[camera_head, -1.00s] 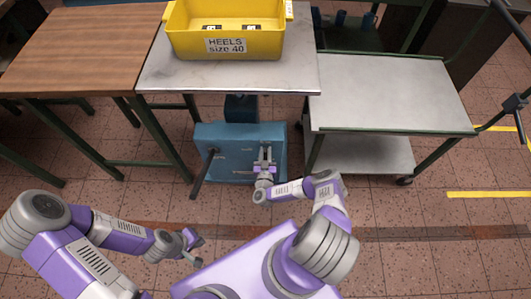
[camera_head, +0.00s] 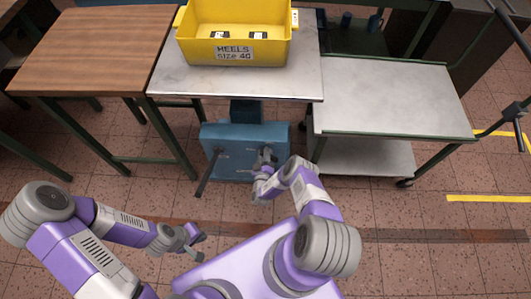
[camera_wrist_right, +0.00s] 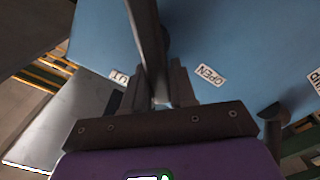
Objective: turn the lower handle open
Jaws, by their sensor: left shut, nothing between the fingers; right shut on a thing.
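A blue machine box (camera_head: 232,136) stands low under the metal table. A dark bar handle (camera_wrist_right: 145,30) on its face lies between the fingers of my right gripper (camera_wrist_right: 158,95), which is shut on it. An "OPEN" label (camera_wrist_right: 210,75) is to the right of the handle in the right wrist view, and a partly hidden label ending in "UT" (camera_wrist_right: 119,76) is to the left. In the head view my right gripper (camera_head: 266,160) is at the right part of the box front and hides much of the handle. My left gripper (camera_head: 198,243) is shut and empty above the floor, away from the box.
A second dark lever (camera_head: 207,174) sticks out at the box's left. A yellow "HEELS size 40" bin (camera_head: 275,53) stands on the metal table (camera_head: 190,86). A wooden table (camera_head: 90,45) is left, a grey cart (camera_head: 390,95) right. The floor before the box is clear.

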